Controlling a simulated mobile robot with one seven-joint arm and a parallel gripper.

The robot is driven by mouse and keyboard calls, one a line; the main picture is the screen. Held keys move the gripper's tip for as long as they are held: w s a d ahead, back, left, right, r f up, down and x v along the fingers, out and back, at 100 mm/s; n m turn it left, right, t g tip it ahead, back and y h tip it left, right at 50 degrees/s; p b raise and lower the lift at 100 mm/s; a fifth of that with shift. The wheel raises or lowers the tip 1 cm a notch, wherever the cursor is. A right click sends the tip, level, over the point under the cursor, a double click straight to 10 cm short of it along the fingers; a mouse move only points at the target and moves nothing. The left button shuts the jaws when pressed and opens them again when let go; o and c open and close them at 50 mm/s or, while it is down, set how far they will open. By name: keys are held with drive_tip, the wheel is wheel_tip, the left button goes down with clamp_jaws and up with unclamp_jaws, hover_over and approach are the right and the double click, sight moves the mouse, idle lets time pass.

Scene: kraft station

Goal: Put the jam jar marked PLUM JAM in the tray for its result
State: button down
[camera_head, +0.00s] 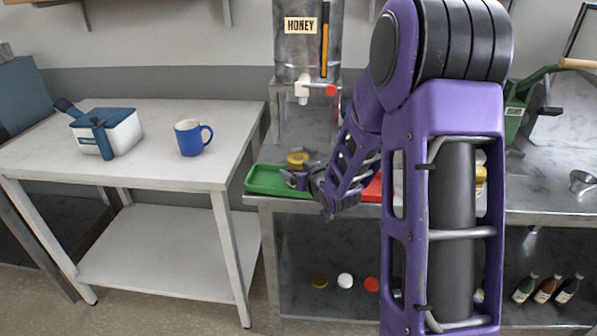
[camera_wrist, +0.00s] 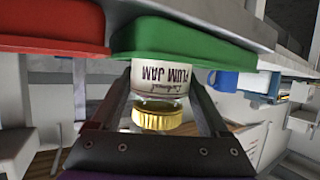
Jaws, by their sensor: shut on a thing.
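The PLUM JAM jar (camera_wrist: 160,82) is between the two fingers of my gripper (camera_wrist: 162,92) in the wrist view, with its gold lid (camera_wrist: 157,119) towards the palm. The label reads upside down there. In the head view the jar's gold lid (camera_head: 298,159) shows just above my gripper (camera_head: 298,181), which is shut on the jar. The green tray (camera_head: 262,181) is right by the jar, and the jar's base end meets the tray's side (camera_wrist: 180,42) in the wrist view. I cannot tell whether they touch. A red tray (camera_head: 372,189) is to the right, partly hidden by my arm.
A HONEY dispenser (camera_head: 307,50) stands behind the trays. A white table at left holds a blue mug (camera_head: 190,138) and a white-and-blue box (camera_head: 108,130). Several lidded jars and bottles (camera_head: 546,289) are on the lower shelf. A metal bowl (camera_head: 582,182) is at right.

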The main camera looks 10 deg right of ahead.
drive_tip(key=shift+f, duration=0.15)
unclamp_jaws()
drive_tip(key=shift+s+r, duration=0.15)
drive_tip(key=shift+r, duration=0.15)
drive_tip(key=p+v, duration=0.1)
drive_tip(key=v, duration=1)
drive_tip(key=shift+s, duration=0.35)
drive_tip(key=shift+d, duration=0.15)
